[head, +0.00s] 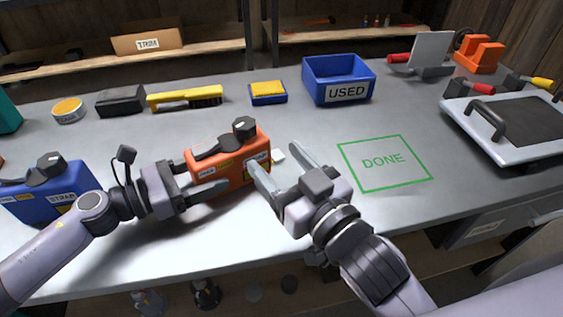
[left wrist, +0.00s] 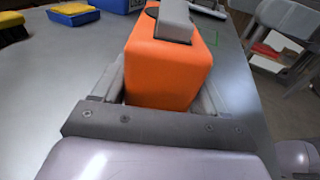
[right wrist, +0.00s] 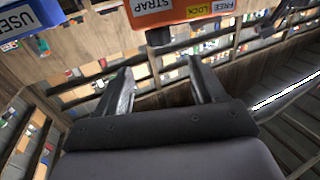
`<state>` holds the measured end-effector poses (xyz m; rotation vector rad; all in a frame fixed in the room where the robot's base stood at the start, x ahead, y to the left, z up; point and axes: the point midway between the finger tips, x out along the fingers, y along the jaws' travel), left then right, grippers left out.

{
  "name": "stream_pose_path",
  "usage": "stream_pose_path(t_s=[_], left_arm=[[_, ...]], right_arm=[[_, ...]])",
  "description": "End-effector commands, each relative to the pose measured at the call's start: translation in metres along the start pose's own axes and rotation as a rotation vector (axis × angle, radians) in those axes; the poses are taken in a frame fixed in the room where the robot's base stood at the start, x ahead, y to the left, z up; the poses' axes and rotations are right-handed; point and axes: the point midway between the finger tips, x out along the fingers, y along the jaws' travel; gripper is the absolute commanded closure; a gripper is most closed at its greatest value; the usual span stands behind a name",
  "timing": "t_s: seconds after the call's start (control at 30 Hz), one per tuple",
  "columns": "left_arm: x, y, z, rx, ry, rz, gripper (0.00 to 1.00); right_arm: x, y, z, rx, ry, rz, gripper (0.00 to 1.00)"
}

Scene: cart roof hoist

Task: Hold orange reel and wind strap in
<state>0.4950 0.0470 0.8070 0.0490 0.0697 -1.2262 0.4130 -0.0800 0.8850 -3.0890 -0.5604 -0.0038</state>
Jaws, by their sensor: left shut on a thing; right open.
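The orange reel (head: 231,172) stands on the grey bench, with a black knob and dark crank on top. It also shows in the left wrist view (left wrist: 168,68) and at the top of the right wrist view (right wrist: 180,10), with STRAP and FREE/LOCK labels. My left gripper (head: 200,180) is shut on the reel's left end, a finger on each side. A small pale tab (head: 278,156) shows at the reel's right end; I cannot tell how far strap is out. My right gripper (head: 281,167) is open and empty just right of the reel, near that tab.
A blue reel (head: 48,193) stands left. A green DONE outline (head: 385,163) on the bench is empty. A blue USED bin (head: 338,80), yellow brush (head: 185,96) and sponge (head: 268,93) are behind. A white-framed panel with black handle (head: 508,128) lies right.

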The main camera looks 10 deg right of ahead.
Motion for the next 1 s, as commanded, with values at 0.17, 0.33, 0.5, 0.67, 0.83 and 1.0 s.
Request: stream_pose_path(t_s=[0.17, 0.33, 0.5, 0.67, 0.83, 1.0], left_arm=[[0.000, 0.000, -0.001, 0.000, 0.002, 0.001, 0.56], [0.000, 0.000, -0.001, 0.000, 0.002, 0.001, 0.56], [-0.001, 0.000, -0.001, 0.000, 0.002, 0.001, 0.56], [-0.001, 0.001, -0.001, 0.000, 0.002, 0.001, 0.56], [-0.001, 0.001, -0.001, 0.000, 0.002, 0.002, 0.56], [-0.001, 0.001, -0.001, 0.000, 0.002, 0.002, 0.56]], right_arm=[[0.000, 0.000, 0.000, -0.001, 0.000, 0.000, 0.31], [0.001, -0.002, 0.001, -0.006, 0.005, -0.022, 0.46], [0.005, -0.008, 0.002, -0.024, 0.030, -0.121, 0.46], [0.009, -0.009, 0.006, -0.035, 0.044, -0.250, 0.46], [0.011, 0.002, 0.011, -0.033, 0.037, -0.358, 0.46], [0.013, 0.023, 0.013, -0.024, 0.019, -0.422, 0.46]])
